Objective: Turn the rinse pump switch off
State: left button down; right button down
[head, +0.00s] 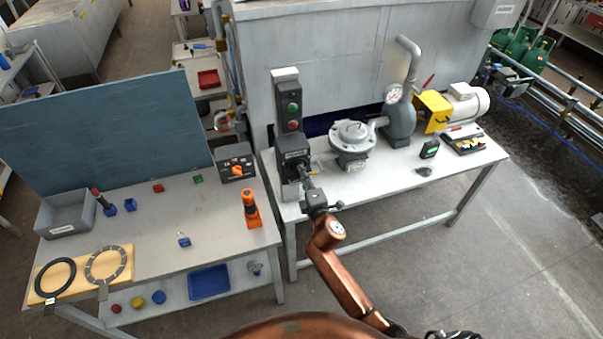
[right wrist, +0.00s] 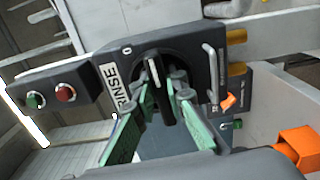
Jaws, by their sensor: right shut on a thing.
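The rinse pump switch (head: 292,150) is a dark box low on the upright post on the right bench. In the right wrist view its black knob (right wrist: 160,95) has a white line running roughly up the picture. A RINSE label (right wrist: 107,76) and a 0 mark (right wrist: 127,49) lie left of the knob, the 0 to its upper left. My right gripper (head: 306,177), with green-padded fingers in the right wrist view (right wrist: 166,92), is shut on the knob from both sides. The fingers hide part of the knob. My left gripper is out of view.
Green and red buttons (right wrist: 50,97) sit beside the switch. A grey pump (head: 352,140) stands close right of the post. On the left bench are another box with an orange knob (head: 237,170) and an orange tool (head: 251,208). Floor between the benches and right is clear.

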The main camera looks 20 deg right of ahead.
jog(key=shift+m, duration=0.3)
dwell(0.4)
jog(key=c, duration=1.9)
grip_release()
jog(key=shift+c, duration=0.2)
jog(key=s, duration=1.2)
jog(key=shift+d, duration=0.2)
jog(key=shift+f, duration=0.1)
